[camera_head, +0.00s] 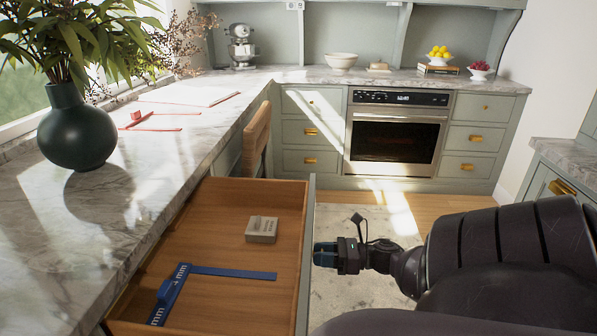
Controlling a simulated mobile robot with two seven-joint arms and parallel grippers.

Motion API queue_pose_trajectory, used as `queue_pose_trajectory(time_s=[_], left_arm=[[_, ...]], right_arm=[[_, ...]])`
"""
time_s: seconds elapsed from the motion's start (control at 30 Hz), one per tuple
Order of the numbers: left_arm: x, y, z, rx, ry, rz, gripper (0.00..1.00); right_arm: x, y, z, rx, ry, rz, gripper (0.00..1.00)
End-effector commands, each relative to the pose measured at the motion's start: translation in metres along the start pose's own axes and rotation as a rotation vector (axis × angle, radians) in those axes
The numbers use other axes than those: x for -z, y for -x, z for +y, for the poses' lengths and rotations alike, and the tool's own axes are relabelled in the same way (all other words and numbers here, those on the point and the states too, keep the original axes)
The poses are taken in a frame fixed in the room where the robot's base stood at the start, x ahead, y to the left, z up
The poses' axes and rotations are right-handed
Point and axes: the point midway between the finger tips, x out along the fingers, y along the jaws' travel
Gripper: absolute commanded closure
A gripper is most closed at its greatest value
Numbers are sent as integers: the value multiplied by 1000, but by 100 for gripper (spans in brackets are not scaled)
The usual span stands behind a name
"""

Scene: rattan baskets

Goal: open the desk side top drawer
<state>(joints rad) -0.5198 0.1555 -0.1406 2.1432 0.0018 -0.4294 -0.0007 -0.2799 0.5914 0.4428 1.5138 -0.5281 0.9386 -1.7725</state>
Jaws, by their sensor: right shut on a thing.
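The desk side top drawer (223,213) stands open under the marble desk top, showing its wooden inside. A blue measuring tool with "mm" marks (232,273) and a small beige block (262,229) lie in it. My right gripper (320,256) is at the outer face of the grey-green drawer front (306,252). It is shut on the drawer's handle, which the drawer front and the fingers hide. My left gripper is not in view.
A wooden chair (257,139) stands beyond the drawer. An oven (396,134) and cabinets are at the back. Floor beside the drawer is clear.

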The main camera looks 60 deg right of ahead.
Motion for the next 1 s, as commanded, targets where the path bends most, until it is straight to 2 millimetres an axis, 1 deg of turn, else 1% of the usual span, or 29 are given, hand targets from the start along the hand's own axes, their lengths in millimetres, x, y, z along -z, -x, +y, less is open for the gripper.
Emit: queue_pose_trajectory(time_s=[0.03,0.1,0.23,0.4,0.7,0.73,0.8,0.9,1.0], left_arm=[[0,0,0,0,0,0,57],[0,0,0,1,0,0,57],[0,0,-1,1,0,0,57],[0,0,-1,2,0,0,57],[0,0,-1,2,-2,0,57],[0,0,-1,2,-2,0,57],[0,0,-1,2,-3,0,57],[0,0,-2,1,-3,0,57],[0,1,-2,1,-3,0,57]], right_arm=[[1,8,0,2,-2,2,100],[1,16,0,2,-2,1,100],[1,25,0,0,-1,0,100],[1,30,0,0,-1,0,100],[1,30,0,0,-2,0,100],[1,30,0,0,-2,0,65],[1,30,0,0,-2,0,54],[1,30,0,0,-1,0,41],[0,30,0,0,-1,0,41]])
